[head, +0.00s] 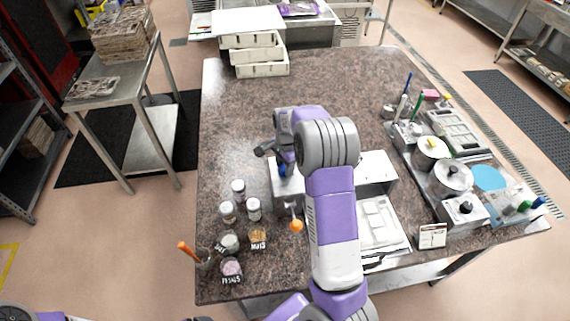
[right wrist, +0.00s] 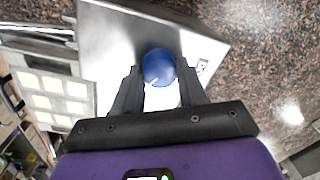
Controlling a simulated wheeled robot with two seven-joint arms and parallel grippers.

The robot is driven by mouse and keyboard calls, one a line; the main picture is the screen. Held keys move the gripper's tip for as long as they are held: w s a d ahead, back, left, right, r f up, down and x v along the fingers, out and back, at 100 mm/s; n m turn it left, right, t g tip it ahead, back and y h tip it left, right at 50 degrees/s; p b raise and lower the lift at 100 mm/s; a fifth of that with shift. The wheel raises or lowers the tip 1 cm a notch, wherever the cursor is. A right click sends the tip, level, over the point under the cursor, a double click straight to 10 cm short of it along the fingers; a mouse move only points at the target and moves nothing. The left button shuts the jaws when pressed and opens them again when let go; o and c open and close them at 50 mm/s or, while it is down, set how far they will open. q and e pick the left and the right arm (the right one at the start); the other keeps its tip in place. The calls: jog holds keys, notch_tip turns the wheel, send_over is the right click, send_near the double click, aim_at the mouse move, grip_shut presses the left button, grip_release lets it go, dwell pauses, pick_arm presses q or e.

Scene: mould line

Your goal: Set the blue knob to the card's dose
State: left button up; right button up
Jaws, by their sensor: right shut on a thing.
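The blue knob (right wrist: 158,66) sits on the face of a silver metal box (right wrist: 105,50), with a small white pointer mark on it. It also shows in the head view (head: 283,169), partly hidden by my right arm. My right gripper (right wrist: 160,78) is shut on the knob, one finger on each side. A small white card (head: 432,236) stands at the table's right front; its writing is too small to read. The metal box (head: 376,168) is partly covered by my arm. My left gripper is not in view.
Several jars (head: 238,190) and dark labels stand left of the box. An orange-tipped lever (head: 296,225) sticks out at its front. A white mould tray (head: 380,222) lies right of my forearm. Pots and tools (head: 453,177) fill the right side.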

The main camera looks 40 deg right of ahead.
jog(key=shift+m, duration=0.3)
jog(key=o, duration=1.1)
jog(key=shift+c, duration=0.2)
jog(key=shift+r, duration=0.15)
jog(key=r, duration=0.7)
jog(key=shift+s+r, duration=0.2)
